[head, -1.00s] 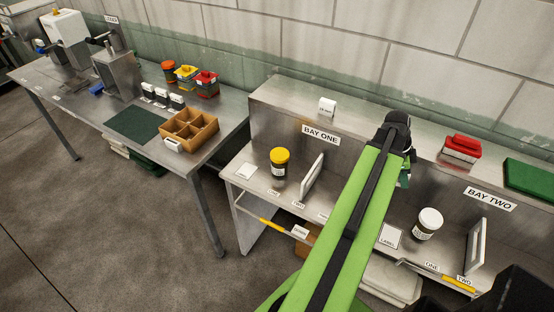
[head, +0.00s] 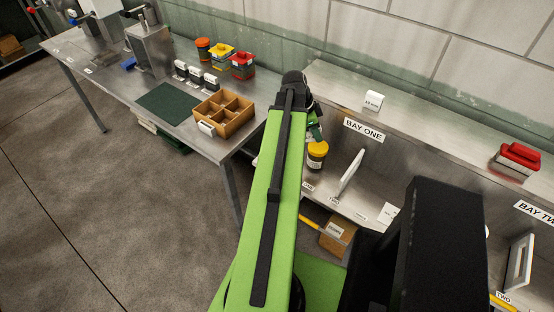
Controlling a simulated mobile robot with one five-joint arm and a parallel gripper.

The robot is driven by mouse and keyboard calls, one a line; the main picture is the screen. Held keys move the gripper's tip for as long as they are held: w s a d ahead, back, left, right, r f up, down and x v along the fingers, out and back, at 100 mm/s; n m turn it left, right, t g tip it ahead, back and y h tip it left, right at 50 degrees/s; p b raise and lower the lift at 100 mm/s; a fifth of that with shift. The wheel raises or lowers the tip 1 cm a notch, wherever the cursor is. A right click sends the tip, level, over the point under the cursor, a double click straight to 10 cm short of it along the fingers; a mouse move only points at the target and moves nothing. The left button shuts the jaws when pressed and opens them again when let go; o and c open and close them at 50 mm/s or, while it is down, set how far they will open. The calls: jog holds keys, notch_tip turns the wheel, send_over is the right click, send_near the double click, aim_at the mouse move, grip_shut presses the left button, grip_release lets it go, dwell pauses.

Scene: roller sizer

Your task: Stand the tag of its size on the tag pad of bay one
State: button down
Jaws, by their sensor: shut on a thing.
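The bay marked BAY ONE (head: 364,130) holds a jar with a yellow lid (head: 317,155) and an upright pale plate (head: 350,172). The bay's left floor, with its white pad, is hidden behind my green arm. My gripper (head: 316,132) hangs at the arm's end, just above the yellow-lidded jar in the picture. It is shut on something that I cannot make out.
The left bench (head: 110,75) carries a divided tan box (head: 224,112), a green mat (head: 168,103) and red, yellow and orange containers. A cardboard box (head: 337,234) is below bay one. The floor at left is clear.

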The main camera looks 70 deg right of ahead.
jog(key=w+a+f+b, duration=0.2)
jog(key=w+f+b, duration=0.2)
jog(key=w, duration=0.7)
notch_tip(320, 180, down, 11)
jog(key=b, duration=1)
jog(key=shift+a+r+b, duration=0.1)
jog(key=shift+r+b, duration=0.05)
jog(key=shift+b, duration=0.25)
jog(key=shift+r, duration=0.25)
jog(key=shift+f, duration=0.2)
jog(key=c, duration=1.3)
grip_release()
jog(key=shift+o, duration=0.2)
jog(key=shift+r, duration=0.1)
